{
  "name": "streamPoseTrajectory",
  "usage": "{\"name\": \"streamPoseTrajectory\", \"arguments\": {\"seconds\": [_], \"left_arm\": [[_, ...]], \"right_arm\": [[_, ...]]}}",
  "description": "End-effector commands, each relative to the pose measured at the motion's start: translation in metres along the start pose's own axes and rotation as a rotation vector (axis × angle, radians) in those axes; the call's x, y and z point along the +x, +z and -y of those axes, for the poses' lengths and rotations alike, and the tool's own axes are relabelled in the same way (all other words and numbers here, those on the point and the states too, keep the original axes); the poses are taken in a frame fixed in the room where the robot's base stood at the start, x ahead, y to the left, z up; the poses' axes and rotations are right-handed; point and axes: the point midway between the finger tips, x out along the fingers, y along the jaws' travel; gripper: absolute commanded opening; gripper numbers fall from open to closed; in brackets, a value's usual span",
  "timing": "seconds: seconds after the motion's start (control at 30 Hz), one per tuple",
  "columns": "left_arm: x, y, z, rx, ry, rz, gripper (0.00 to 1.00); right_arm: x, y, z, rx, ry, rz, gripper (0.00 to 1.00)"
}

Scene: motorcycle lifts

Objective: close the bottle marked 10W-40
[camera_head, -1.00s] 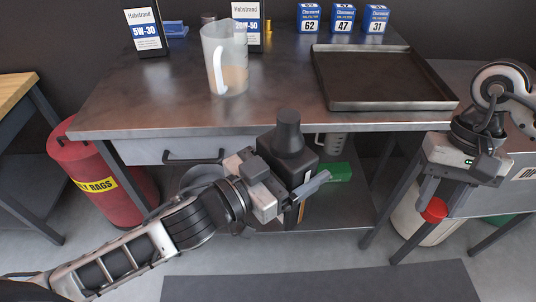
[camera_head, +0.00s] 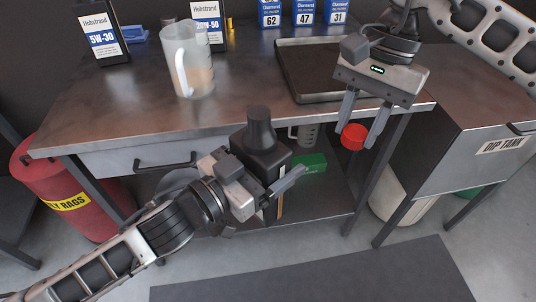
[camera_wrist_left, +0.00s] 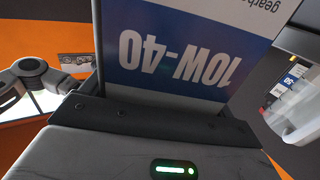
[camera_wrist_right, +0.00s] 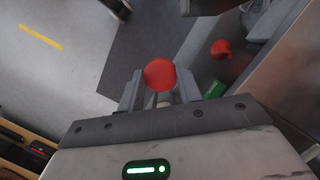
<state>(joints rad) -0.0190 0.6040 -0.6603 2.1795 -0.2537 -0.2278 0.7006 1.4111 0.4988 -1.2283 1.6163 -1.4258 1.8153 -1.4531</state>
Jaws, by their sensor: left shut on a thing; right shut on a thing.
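The dark bottle (camera_head: 262,150) is held upright by my left gripper (camera_head: 258,190), in front of the workbench's front edge. Its narrow neck points up, with no red cap on it. Its label (camera_wrist_left: 180,62) reads 10W-40, upside down in the left wrist view. My right gripper (camera_head: 358,135) is shut on a red cap (camera_head: 354,138), which hangs between its fingertips to the right of the bottle neck and apart from it. The red cap also shows in the right wrist view (camera_wrist_right: 160,75). The bottle's opening cannot be made out.
The workbench (camera_head: 130,105) holds a clear jug (camera_head: 188,62), a 5W-30 container (camera_head: 101,35), another labelled container (camera_head: 207,30), blue filter boxes (camera_head: 304,12) and a dark tray (camera_head: 300,78). A green box (camera_head: 311,163) is on the lower shelf. A dip tank (camera_head: 470,150) stands right.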

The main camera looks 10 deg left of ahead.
Motion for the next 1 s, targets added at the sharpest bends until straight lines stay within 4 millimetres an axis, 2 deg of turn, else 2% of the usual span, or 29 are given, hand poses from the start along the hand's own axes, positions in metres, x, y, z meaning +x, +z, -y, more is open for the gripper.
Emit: {"name": "streamPoseTrajectory", "arguments": {"seconds": [0.03, 0.2, 0.3, 0.5, 0.7, 1.0], "left_arm": [[0.0, -0.003, 0.0, 0.001, 0.002, -0.007, 0.36], [0.0, -0.003, 0.0, 0.001, 0.002, -0.008, 0.36], [0.0, -0.003, 0.0, 0.001, 0.002, -0.008, 0.36], [0.0, -0.003, 0.0, 0.001, 0.002, -0.008, 0.36], [0.0, -0.003, 0.0, 0.001, 0.002, -0.008, 0.36], [0.0, -0.003, 0.0, 0.001, 0.002, -0.008, 0.36]], "right_arm": [[-0.013, 0.012, 0.016, 0.065, -0.023, -0.004, 0.14], [-0.048, 0.053, 0.056, 0.319, -0.092, -0.005, 0.14], [-0.065, 0.078, 0.075, 0.455, -0.13, -0.006, 0.14], [-0.086, 0.117, 0.098, 0.653, -0.181, -0.005, 0.14], [-0.092, 0.131, 0.105, 0.733, -0.199, -0.003, 0.14], [-0.092, 0.132, 0.105, 0.738, -0.2, -0.003, 0.14]]}}
